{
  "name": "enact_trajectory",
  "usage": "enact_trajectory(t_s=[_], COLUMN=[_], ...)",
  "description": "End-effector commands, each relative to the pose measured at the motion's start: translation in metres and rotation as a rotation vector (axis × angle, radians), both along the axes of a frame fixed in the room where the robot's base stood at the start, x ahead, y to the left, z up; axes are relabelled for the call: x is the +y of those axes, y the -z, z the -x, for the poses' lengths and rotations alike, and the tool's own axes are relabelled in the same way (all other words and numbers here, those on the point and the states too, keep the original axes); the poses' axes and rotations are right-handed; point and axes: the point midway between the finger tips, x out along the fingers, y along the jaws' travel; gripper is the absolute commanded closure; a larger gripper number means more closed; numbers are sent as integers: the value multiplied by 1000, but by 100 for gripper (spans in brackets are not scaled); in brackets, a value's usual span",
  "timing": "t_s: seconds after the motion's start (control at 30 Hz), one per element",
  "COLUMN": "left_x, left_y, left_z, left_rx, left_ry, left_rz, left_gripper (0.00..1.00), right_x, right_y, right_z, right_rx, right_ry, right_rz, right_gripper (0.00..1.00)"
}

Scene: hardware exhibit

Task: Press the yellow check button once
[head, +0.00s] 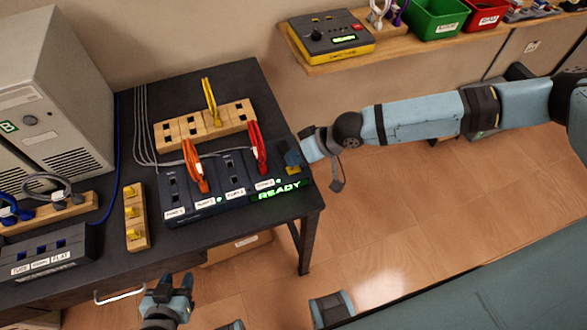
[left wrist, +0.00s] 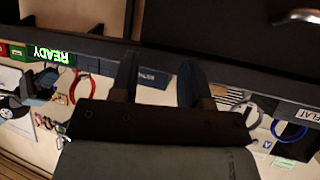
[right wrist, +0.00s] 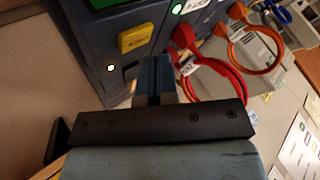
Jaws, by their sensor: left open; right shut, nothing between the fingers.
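The yellow check button (right wrist: 136,38) is a square block on the dark blue console, in the upper left of the right wrist view. The console (head: 185,209) has a green READY display (head: 279,190). My left gripper (head: 170,292) is open and empty, in front of the table; its fingers show in the left wrist view (left wrist: 158,82).
Orange (head: 195,166) and red (head: 258,147) cable loops rise from the console. A wooden socket block (head: 225,120) with a yellow cable stands behind. A block with yellow pegs (head: 137,218) is left of the console. The shelf at back right holds a yellow-and-black device (head: 331,37).

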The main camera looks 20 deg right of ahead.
Motion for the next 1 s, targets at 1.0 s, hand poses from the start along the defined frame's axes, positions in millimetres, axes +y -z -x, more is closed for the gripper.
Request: enact_trajectory(t_s=[1.0], left_x=[1], left_y=[2], left_z=[1], left_rx=[5], left_ry=[-1], left_rz=[-2], left_gripper=[57], right_x=[0], right_y=[-1], right_z=[0], right_rx=[-1], right_ry=[1], right_rz=[0], right_gripper=[100])
